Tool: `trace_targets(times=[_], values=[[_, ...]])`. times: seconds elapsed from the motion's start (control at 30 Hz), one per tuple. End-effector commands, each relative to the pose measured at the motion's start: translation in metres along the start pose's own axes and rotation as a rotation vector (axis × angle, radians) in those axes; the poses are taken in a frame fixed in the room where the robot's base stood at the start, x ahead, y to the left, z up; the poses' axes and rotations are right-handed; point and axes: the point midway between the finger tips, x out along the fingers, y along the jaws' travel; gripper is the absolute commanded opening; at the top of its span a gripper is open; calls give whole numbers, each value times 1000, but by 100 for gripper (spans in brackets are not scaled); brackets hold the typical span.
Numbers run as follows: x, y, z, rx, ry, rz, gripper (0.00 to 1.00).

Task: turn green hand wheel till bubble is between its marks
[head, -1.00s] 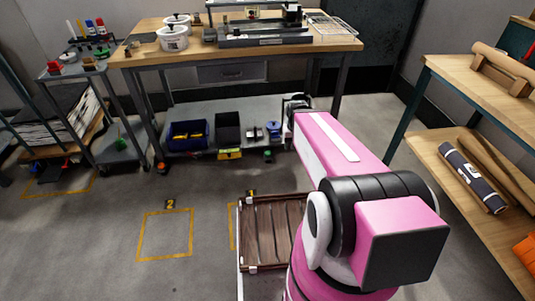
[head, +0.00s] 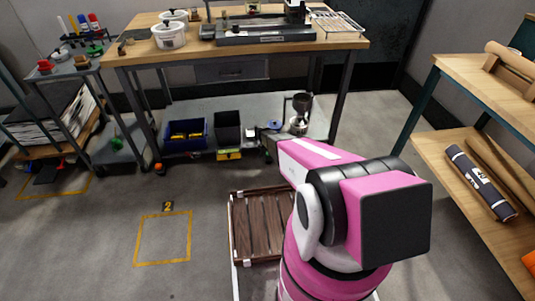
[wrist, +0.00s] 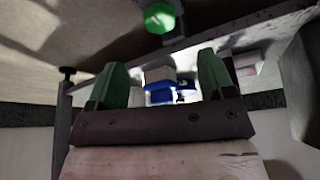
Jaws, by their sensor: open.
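In the wrist view a round green wheel (wrist: 160,17) shows at the top, beyond the fingertips and beside a long metal edge. My gripper (wrist: 163,75) has its two green fingers spread wide, with nothing gripped between them. The wheel is apart from the fingers. In the head view my pink arm hides my gripper. A small yellow item (head: 228,154), perhaps the level, is at the front edge of the bench's lower shelf; its bubble and marks are too small to read.
The workbench (head: 130,58) stands ahead, its lower shelf holding a blue bin (head: 186,134), a black bin (head: 228,127) and a dark jar (head: 301,108). A slatted wooden crate (head: 258,222) is close by my arm. A wooden shelf unit (head: 480,85) stands right.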

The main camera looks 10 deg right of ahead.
Motion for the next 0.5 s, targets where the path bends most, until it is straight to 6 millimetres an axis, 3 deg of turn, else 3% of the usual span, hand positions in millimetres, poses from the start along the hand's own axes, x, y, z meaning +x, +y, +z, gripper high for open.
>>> trace_targets(times=[0.17,0.5], values=[[20,-1,-1,-1,-1,1,76],[80,0,-2,-1,-2,1,76]])
